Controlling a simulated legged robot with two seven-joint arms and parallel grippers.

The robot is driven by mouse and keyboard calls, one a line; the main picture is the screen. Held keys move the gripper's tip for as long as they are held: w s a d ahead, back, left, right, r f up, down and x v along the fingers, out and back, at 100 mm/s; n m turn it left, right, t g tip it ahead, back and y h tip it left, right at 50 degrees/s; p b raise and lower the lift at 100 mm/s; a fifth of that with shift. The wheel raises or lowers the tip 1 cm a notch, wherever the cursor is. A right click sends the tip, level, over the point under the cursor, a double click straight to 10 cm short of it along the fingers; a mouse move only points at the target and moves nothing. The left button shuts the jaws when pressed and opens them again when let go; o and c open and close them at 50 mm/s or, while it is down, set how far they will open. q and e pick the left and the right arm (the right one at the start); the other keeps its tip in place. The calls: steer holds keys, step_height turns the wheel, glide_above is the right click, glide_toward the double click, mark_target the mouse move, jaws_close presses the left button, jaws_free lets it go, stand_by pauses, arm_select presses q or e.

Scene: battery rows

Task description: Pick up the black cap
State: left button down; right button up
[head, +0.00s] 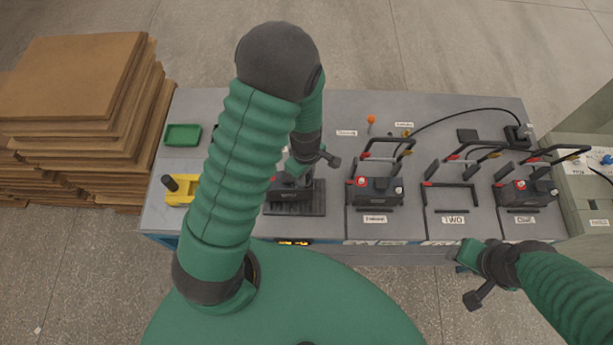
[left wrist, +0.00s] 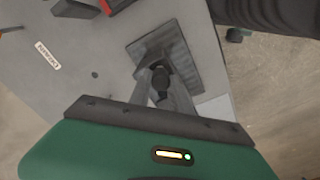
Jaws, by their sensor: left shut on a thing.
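My left gripper (left wrist: 160,98) is shut on the small black cap (left wrist: 160,78), which shows dark between the two fingers in the left wrist view. In the head view, this gripper (head: 298,170) is over the dark mat (head: 300,211), left of the battery rows. The fingers and cap are hard to make out there, and my own arm covers part of this area. The mat (left wrist: 188,45) lies beyond the fingers in the left wrist view. I cannot tell how high the cap is above it. My right gripper (head: 475,278) is at the lower right, in front of the table; its jaws are unclear.
The grey table (head: 330,220) carries batteries in labelled bays, including one at the middle (head: 375,190) and one at the right (head: 525,193). Raised black handles stand behind them. A green tray (head: 183,135) and a yellow holder (head: 181,194) are at left. Stacked boards (head: 75,80) stand beside the table.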

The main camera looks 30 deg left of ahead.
arm_select(q)
step_height(320, 180, up, 3)
steer(key=shift+w+f, duration=0.1)
steer(key=shift+f, duration=0.05)
steer(key=s+d+r+p, duration=0.1)
steer(key=s+p, duration=1.3)
steer(key=s, duration=0.2)
steer(key=shift+r, duration=0.15)
steer(key=shift+s, duration=0.1)
steer(key=c, duration=1.9)
jaws_free()
jaws_close()
steer(key=shift+r+p, duration=0.75)
steer(key=shift+p, duration=0.1)
